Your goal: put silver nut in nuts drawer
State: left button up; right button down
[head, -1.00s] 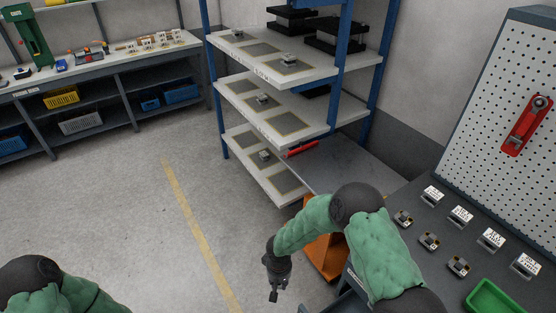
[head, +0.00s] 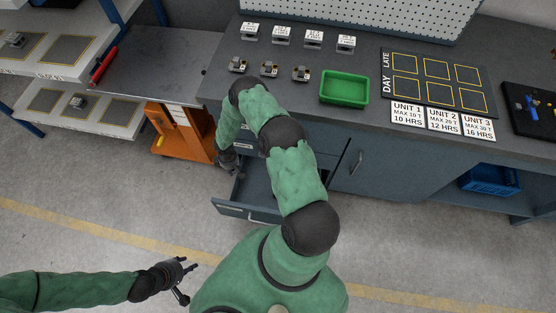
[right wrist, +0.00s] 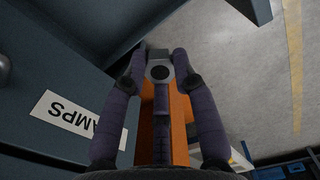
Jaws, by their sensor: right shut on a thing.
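In the head view my right gripper (head: 228,163) is beside the cabinet, just left of an open drawer (head: 245,212), and the nut is too small to make out there. The open drawer has a label on its front that I cannot read. My right arm hides part of the drawer. My left gripper (head: 187,281) is open and empty over the floor at lower left.
A drawer front with a label ending in "AMPS" (right wrist: 78,120) is close to my right gripper. An orange cart (head: 175,130) stands left of the cabinet. The worktop holds a green tray (head: 345,88) and several small devices. The floor in front is free.

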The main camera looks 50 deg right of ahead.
jog(key=s+d+f+n+b, duration=0.1)
jog(key=s+d+f+b, duration=0.15)
jog(key=f, duration=0.75)
jog(key=s+d+f+n+b, duration=0.2)
jog(key=s+d+f, duration=0.1)
jog(key=f, duration=0.7)
jog(key=b, duration=0.4)
send_over(255, 192)
notch_tip(255, 192, down, 6)
jog(key=shift+s+r, duration=0.1)
jog(key=shift+f+b, duration=1.45)
jog(key=shift+f, duration=0.85)
jog(key=shift+r, duration=0.1)
jog(key=c, duration=1)
grip_release()
